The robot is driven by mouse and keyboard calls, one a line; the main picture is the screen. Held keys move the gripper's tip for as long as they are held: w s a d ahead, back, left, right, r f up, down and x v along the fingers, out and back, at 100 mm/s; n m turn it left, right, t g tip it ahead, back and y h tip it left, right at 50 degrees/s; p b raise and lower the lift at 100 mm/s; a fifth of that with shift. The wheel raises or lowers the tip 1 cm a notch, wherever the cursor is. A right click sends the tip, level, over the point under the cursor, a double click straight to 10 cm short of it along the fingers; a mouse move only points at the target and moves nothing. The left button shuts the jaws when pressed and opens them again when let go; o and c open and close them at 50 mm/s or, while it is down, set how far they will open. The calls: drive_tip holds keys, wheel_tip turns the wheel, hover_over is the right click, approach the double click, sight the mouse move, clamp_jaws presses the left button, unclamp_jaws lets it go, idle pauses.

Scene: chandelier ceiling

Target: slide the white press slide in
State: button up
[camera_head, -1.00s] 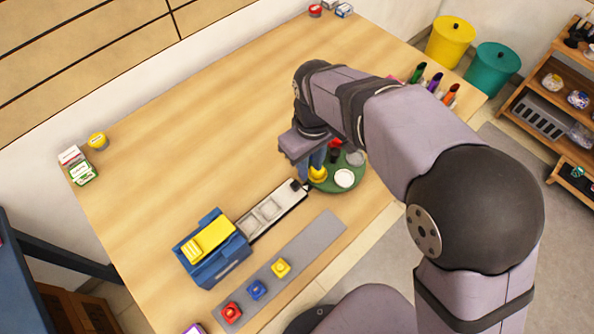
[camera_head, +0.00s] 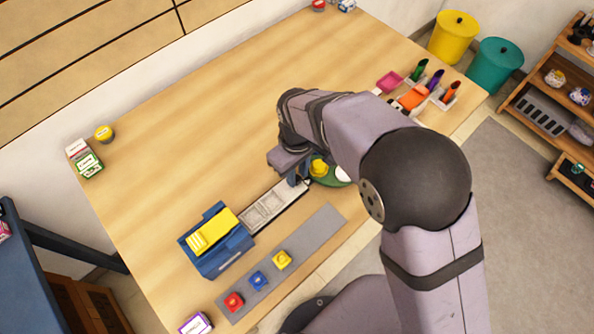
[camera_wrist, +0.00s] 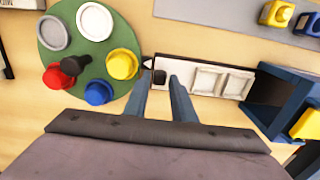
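The white press slide (camera_head: 272,208) is drawn out of the blue press (camera_head: 220,252). It has two square recesses and shows in the wrist view (camera_wrist: 205,80) with a small dark knob (camera_wrist: 160,77) at its outer end. My gripper (camera_head: 299,182) is over that outer end. In the wrist view my gripper (camera_wrist: 162,80) has its two fingers apart, with the knob between the fingertips in the picture. I cannot tell whether they touch it. The head view partly hides the knob behind the gripper.
A green round tray (camera_wrist: 50,28) with coloured knobbed pieces and pale discs stands close beside the slide's outer end. A grey strip (camera_head: 310,240) with red, blue and yellow pieces runs along the front.

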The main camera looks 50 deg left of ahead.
sight(256, 216)
drive_tip(key=shift+f, duration=0.4)
drive_tip(key=shift+c, duration=0.5)
clamp_jaws()
drive_tip(key=s, duration=1.3)
drive_tip(key=shift+s+a+r+p, duration=0.1)
drive_tip(key=shift+s+p, duration=0.1)
drive_tip(key=shift+p, duration=0.1)
drive_tip(key=shift+o, duration=0.5)
unclamp_jaws()
drive_tip(key=shift+s, duration=0.15)
